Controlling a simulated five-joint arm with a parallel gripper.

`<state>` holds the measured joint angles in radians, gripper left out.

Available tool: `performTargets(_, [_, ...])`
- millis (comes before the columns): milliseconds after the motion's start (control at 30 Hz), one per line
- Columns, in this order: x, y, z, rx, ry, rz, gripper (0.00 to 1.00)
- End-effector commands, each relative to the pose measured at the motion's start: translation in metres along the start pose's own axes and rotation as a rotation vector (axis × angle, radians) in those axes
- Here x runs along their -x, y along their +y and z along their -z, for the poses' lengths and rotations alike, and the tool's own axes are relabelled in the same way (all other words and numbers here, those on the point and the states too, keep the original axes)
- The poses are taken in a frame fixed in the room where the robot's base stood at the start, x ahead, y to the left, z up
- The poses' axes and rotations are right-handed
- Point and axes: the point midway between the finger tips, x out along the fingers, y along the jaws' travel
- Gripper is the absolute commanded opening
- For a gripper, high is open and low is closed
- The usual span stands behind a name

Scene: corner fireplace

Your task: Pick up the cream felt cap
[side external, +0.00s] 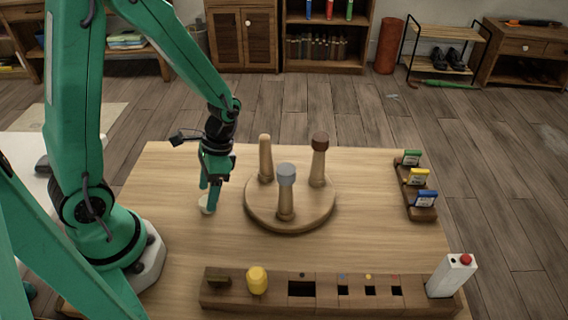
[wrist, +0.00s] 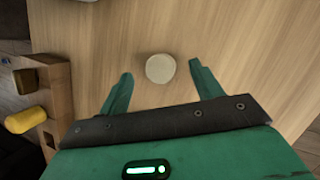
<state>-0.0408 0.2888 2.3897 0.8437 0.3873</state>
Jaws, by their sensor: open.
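The cream felt cap (side external: 206,205) lies on the wooden table, left of the round peg stand. In the wrist view the cap (wrist: 160,68) is a pale disc between the tips of my two fingers, with a gap on either side. My gripper (side external: 211,196) points down over the cap and partly hides it in the side view. In the wrist view my gripper (wrist: 161,70) is open and holds nothing. I cannot tell exactly how high the fingertips are above the table.
The round stand (side external: 248,208) has three pegs: one bare, one grey-capped (side external: 286,174), one brown-capped (side external: 320,140). A slotted wooden rack (side external: 318,308) with a yellow piece (side external: 257,280) and a white box (side external: 451,275) runs along the front. A card holder (side external: 421,212) stands right.

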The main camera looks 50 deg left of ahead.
Motion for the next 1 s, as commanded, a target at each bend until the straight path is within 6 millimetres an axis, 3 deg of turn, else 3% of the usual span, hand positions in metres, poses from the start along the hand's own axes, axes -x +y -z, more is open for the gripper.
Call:
performTargets(233, [-0.019, 0.0, 0.0, 0.0, 0.0, 0.0, 0.65])
performTargets(767, [-0.02, 0.0, 0.0, 0.0, 0.001, 0.0, 0.65])
performTargets(1000, [-0.02, 0.0, 0.0, 0.0, 0.001, 0.0, 0.2])
